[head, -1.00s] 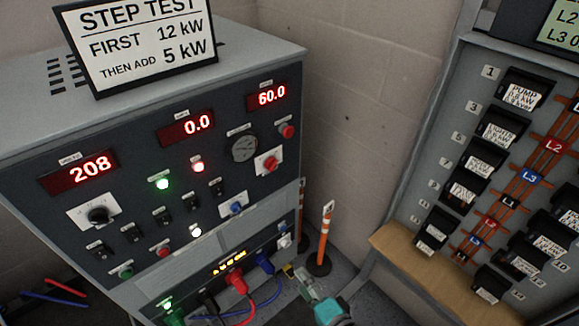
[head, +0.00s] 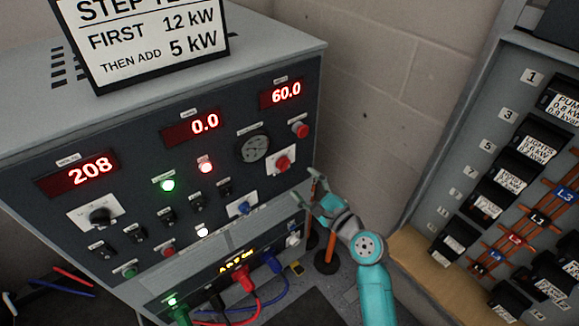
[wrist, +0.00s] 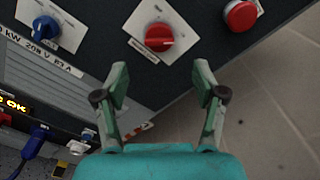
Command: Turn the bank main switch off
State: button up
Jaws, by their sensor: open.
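A red rotary switch (head: 284,163) on a white plate sits at the right of the load bank's dark front panel (head: 130,185). It also shows in the wrist view (wrist: 159,38), with a small label I cannot read, so I cannot tell for sure that it is the bank main switch. A blue rotary switch (head: 240,208) is below and left of it; a red push button (head: 299,129) is above and right. My gripper (wrist: 160,82) is open and empty. In the wrist view the red switch lies ahead, between the fingers' lines; the fingertips look apart from it.
Red displays read 208 (head: 79,173), 0.0 (head: 192,128) and 60.0 (head: 284,92). Red and blue plugged cables (head: 243,283) hang at the panel's bottom. An orange post (head: 327,250) stands near my arm. A breaker panel (head: 445,200) is at the right, above a wooden ledge (head: 440,280).

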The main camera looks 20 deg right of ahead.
aim_at(287, 167)
jog(key=x, duration=0.8)
jog(key=shift+w+a, duration=0.1)
jog(key=shift+w, duration=0.05)
jog(key=shift+c, duration=0.3)
jog(key=c, duration=1.1)
